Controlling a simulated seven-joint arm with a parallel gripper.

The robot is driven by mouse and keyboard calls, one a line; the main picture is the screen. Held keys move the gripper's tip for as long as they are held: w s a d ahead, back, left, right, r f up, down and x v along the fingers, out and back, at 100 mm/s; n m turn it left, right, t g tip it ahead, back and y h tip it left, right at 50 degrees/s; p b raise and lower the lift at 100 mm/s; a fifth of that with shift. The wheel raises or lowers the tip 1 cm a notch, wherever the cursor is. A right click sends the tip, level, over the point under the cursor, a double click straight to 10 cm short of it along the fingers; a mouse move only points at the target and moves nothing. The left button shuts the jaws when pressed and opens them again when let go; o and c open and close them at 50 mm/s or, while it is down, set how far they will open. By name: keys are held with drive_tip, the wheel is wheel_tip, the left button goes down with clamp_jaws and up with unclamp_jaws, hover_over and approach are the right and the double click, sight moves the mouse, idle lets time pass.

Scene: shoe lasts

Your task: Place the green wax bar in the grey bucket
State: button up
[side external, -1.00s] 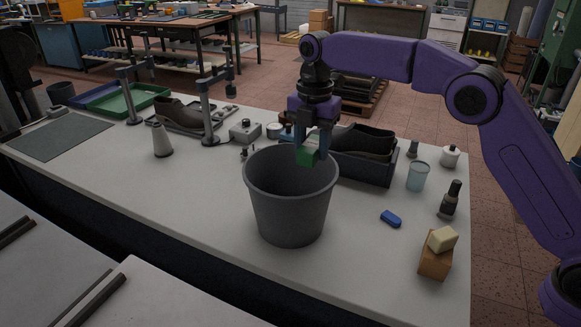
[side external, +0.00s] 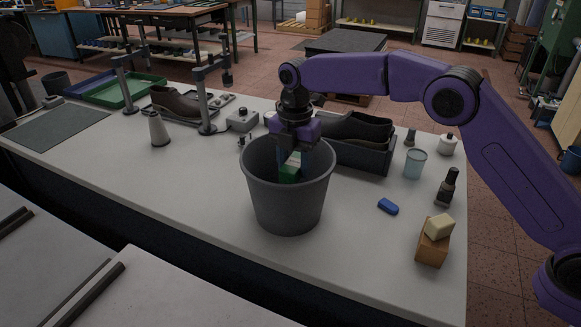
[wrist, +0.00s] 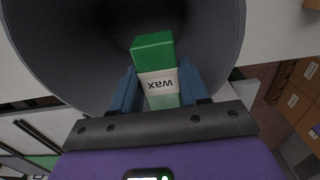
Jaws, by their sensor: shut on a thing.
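The green wax bar (side external: 290,168) has a pale label band, and "wax" reads on it in the wrist view (wrist: 154,52). My gripper (side external: 292,165) is shut on the bar, with a blue finger on each side of it. The grey bucket (side external: 288,205) stands upright on the table. The bar and fingertips are inside the bucket's mouth, below the rim. In the wrist view the bucket's dark inside (wrist: 75,45) surrounds the far end of the bar. The bucket's floor is hard to make out, and I cannot tell how far the bar is above it.
A dark crate with shoes (side external: 362,155) stands just right of the bucket. A light blue cup (side external: 415,164), a blue block (side external: 388,206) and a cream block on a wooden one (side external: 433,248) are farther right.

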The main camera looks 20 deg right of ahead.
drive_tip(key=shift+f, duration=3.3)
drive_tip(key=shift+f, duration=0.1)
drive_tip(key=shift+f, duration=0.3)
drive_tip(key=shift+f, duration=0.2)
drive_tip(key=o, duration=1.2)
drive_tip(key=shift+r, duration=0.1)
